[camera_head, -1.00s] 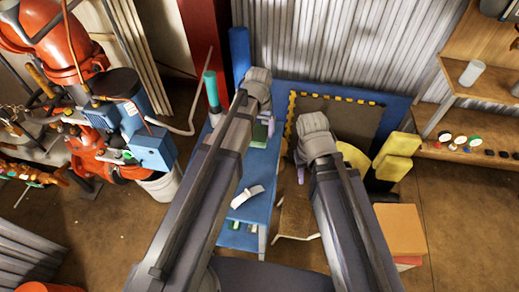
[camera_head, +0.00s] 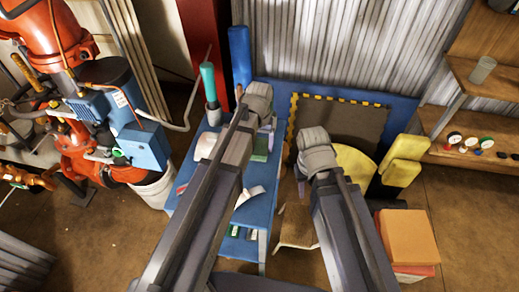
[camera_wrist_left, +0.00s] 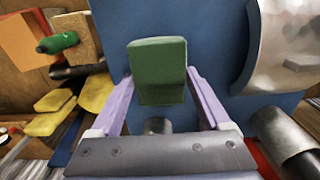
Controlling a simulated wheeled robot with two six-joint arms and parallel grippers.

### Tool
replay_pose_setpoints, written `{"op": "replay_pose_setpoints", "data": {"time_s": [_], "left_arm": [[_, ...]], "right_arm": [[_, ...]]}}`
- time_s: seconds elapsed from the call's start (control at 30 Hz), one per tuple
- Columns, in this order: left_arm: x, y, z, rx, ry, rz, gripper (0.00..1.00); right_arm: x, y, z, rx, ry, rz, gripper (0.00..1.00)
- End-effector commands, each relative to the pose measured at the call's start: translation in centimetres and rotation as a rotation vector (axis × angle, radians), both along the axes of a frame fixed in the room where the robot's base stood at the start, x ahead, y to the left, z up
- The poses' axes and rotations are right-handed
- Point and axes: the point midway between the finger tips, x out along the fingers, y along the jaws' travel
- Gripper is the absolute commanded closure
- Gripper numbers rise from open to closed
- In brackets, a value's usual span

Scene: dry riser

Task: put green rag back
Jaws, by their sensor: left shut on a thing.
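The green rag (camera_wrist_left: 158,70) looks like a thick folded block in the left wrist view. My left gripper (camera_wrist_left: 162,88) is shut on it, with one lavender finger on each side, and a blue surface is behind it. In the head view, my left gripper (camera_head: 268,125) is mostly hidden behind its own wrist, over the blue bench (camera_head: 262,205). A green patch shows just below it there; I cannot tell whether this is the rag. My right gripper (camera_head: 300,185) is mostly hidden by its arm, beside the bench; its jaws cannot be made out.
A teal-handled tool (camera_head: 208,82) stands in a cup at the bench's back left. A white strip (camera_head: 250,195) lies on the bench. Orange boxes (camera_head: 408,238) and yellow pads (camera_head: 403,160) are at the right. Red and blue machinery (camera_head: 125,130) stands at the left. Brown floor is open at far right.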

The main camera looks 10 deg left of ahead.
Motion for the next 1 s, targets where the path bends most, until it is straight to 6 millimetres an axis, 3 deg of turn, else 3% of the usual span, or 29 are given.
{"op": "replay_pose_setpoints", "data": {"time_s": [0.37, 0.4, 0.53, 1.0], "left_arm": [[0.0, 0.0, -0.6, 0.0, 0.0, 0.0, 0.64], [0.0, 0.0, -0.4, 0.0, 0.0, 0.0, 0.15], [0.0, 0.0, -0.4, 0.0, 0.0, 0.0, 0.01], [0.0, 0.0, 0.5, 0.0, 0.0, 0.0, 0.0]], "right_arm": [[0.0, 0.0, -0.6, 0.0, 0.0, 0.0, 0.62], [0.0, 0.0, -0.4, 0.0, 0.0, 0.0, 0.62], [0.0, 0.0, -0.4, 0.0, 0.0, 0.0, 0.62], [0.0, 0.0, 0.5, 0.0, 0.0, 0.0, 0.62]]}}
